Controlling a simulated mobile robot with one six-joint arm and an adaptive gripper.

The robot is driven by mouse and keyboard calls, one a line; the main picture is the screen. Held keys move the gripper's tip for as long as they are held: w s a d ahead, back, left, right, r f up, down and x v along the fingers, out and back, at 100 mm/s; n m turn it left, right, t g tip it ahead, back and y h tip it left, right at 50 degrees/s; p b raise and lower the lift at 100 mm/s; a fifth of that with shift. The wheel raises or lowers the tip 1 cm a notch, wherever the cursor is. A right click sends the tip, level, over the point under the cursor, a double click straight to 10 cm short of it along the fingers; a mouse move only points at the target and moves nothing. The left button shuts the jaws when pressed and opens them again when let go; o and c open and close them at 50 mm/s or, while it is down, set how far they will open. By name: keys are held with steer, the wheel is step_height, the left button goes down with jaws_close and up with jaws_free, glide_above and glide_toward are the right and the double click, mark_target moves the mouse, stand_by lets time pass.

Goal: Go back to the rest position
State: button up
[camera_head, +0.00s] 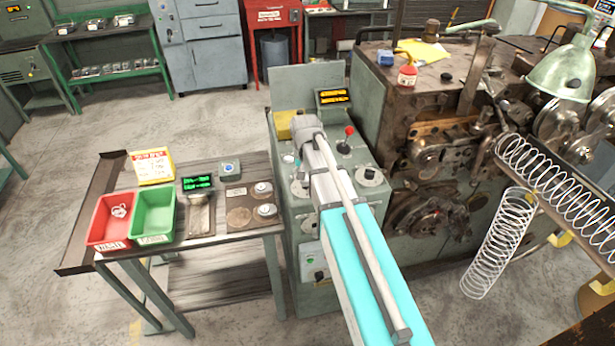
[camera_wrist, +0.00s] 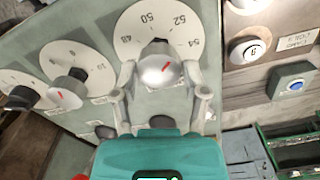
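My gripper (camera_wrist: 165,88) shows in the wrist view with its two fingers apart. A silver knob (camera_wrist: 155,70) with a red mark sits at the centre of a white dial (camera_wrist: 135,35) numbered around 48 to 54. The knob appears between or just beyond the fingertips, with visible gaps at its sides. I cannot tell whether a finger touches it. In the head view my arm reaches over the green control console (camera_head: 285,225), and my gripper is hidden behind the arm.
A table left of the console holds a red bin (camera_head: 107,238), a green bin (camera_head: 154,237) and a small green display (camera_head: 197,183). The large coiling machine (camera_head: 425,110) stands right of the console, with coiled springs (camera_head: 500,240) at far right. Two more dials (camera_wrist: 65,65) lie left.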

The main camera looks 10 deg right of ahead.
steer(key=shift+o, duration=1.3)
steer(key=shift+s, duration=0.15)
steer(key=s+f+n+b, duration=0.1)
steer(key=s+n, duration=0.2)
steer(key=s, duration=1.3)
steer(key=shift+d+f, duration=0.25)
steer(key=shift+d, duration=0.15)
